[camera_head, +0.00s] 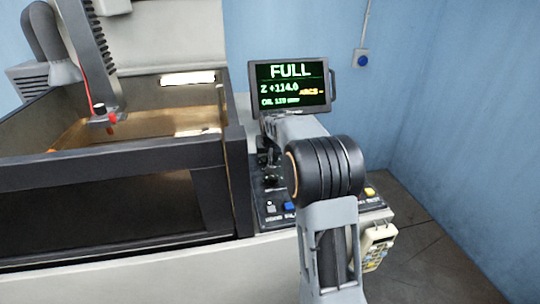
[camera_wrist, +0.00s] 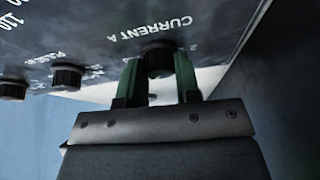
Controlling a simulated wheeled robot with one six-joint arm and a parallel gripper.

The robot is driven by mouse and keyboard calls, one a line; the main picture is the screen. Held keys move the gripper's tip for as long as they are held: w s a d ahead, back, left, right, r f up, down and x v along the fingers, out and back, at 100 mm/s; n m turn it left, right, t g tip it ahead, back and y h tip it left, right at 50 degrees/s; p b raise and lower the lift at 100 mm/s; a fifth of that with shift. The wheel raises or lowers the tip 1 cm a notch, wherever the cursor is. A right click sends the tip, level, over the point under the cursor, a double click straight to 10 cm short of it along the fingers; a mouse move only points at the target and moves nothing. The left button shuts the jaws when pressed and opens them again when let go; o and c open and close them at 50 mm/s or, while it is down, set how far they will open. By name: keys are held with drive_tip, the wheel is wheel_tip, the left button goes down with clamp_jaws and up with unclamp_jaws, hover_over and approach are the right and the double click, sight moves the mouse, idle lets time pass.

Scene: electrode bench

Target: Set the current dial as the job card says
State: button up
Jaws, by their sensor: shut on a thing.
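The current dial (camera_wrist: 158,56) is a dark round knob below the upside-down print "CURRENT A" in the wrist view. My gripper (camera_wrist: 159,66) has its two green fingers on either side of the dial and is shut on it. The dial's pointer and exact setting cannot be made out. In the head view my own arm hides the gripper and the dial. The control panel (camera_head: 268,196) shows in part around my arm. I cannot make out a job card in either view.
Two more dark knobs, a nearer one (camera_wrist: 66,77) and a farther one (camera_wrist: 13,89), sit left of the dial. A screen (camera_head: 291,87) reads "FULL" and "Z +114.0". The tank (camera_head: 110,152) stands left. A handset (camera_head: 377,245) hangs at the panel's right, with open floor (camera_head: 420,240) beyond.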

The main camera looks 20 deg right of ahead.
drive_tip(key=shift+m, duration=0.3)
drive_tip(key=o, duration=0.9)
drive_tip(key=v, duration=1.4)
drive_tip(key=shift+a, duration=0.2)
drive_tip(key=shift+f, duration=0.15)
